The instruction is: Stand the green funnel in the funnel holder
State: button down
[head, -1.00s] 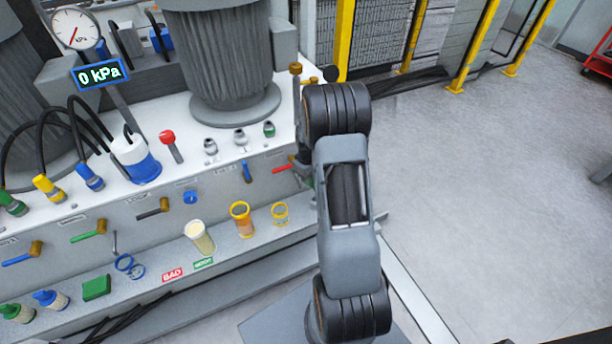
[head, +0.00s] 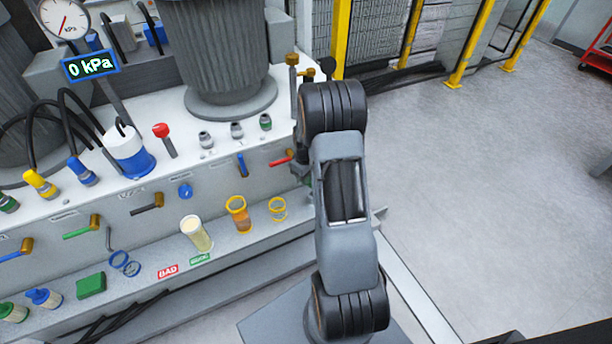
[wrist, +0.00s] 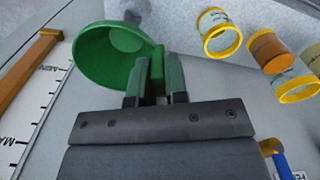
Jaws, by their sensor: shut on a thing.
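The green funnel (wrist: 115,55) is in my gripper (wrist: 155,78) in the wrist view. Its wide mouth opens to the left of the fingers, and the fingers are shut on a green part at its right side. In the head view my arm hides both the gripper and the funnel. I cannot tell for certain which thing is the funnel holder. An empty clear piece with yellow rims (head: 278,209) stands on the lower ledge in the head view; it seems to show in the wrist view (wrist: 219,38) too, apart from the funnel.
A scale marked MIN and MAX (wrist: 38,115) lies left of my gripper.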

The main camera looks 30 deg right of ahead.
jog(key=shift+f+b, duration=1.8)
jog(key=shift+f, duration=1)
jog(key=c, duration=1.1)
grip_release()
jog(key=shift+o, duration=0.2)
jog(key=shift+r, duration=0.1)
notch_tip(320, 180, up, 14)
jog(key=shift+f+p, duration=0.15)
jog(key=shift+p, duration=0.95)
